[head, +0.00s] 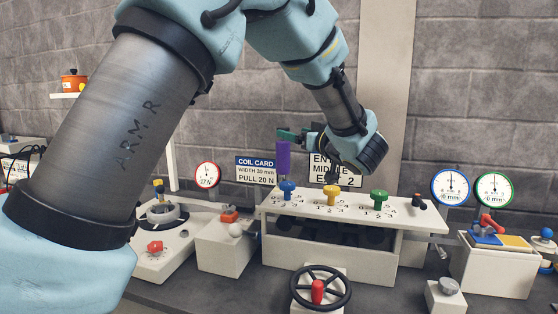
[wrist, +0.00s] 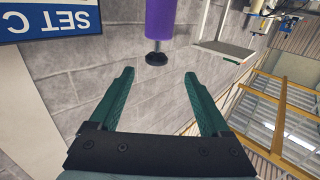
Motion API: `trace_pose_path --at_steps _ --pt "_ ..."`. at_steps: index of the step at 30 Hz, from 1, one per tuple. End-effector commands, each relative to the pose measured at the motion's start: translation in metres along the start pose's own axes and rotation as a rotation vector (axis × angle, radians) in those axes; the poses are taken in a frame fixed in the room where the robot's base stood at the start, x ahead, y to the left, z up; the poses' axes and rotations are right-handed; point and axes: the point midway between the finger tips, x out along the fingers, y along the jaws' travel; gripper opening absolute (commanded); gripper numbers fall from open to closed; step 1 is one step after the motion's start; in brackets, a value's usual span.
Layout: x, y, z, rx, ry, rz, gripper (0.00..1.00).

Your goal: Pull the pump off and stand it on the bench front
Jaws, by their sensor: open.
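A purple cylinder (head: 283,160), which may be the pump, stands out upright above the back left of the white rack in the head view. In the wrist view the purple cylinder (wrist: 161,18) comes down from the top edge and ends in a narrow neck and a black round end (wrist: 156,58). My gripper (head: 284,134) is at the cylinder's upper end in the head view. In the wrist view my gripper (wrist: 159,74) has its green fingers spread, with the black end just beyond the gap between the tips. Nothing is between the fingers. How the cylinder is attached is hidden.
The white rack (head: 335,215) carries blue, yellow and green knobs. A black handwheel (head: 320,288) with a red grip stands in front. Gauges and a red-lever block (head: 497,270) are at the right. A white turntable unit (head: 160,250) is at the left. Some dark bench (head: 400,298) front is clear.

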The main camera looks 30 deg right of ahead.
Motion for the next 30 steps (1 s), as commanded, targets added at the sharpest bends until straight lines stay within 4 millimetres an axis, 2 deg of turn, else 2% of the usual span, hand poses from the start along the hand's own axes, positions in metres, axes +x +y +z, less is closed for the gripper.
trace_pose_path --at_steps 3,11,19,26,30 --pt "0.020 0.000 -0.002 0.001 0.001 -0.002 0.81" --pt "0.040 0.002 -0.002 0.000 0.000 0.000 0.81" --pt "0.078 0.005 0.000 0.000 -0.001 0.000 0.81" --pt "0.081 0.005 0.002 -0.001 0.000 0.002 0.81" --pt "0.081 0.005 0.002 -0.001 0.000 0.002 0.67"
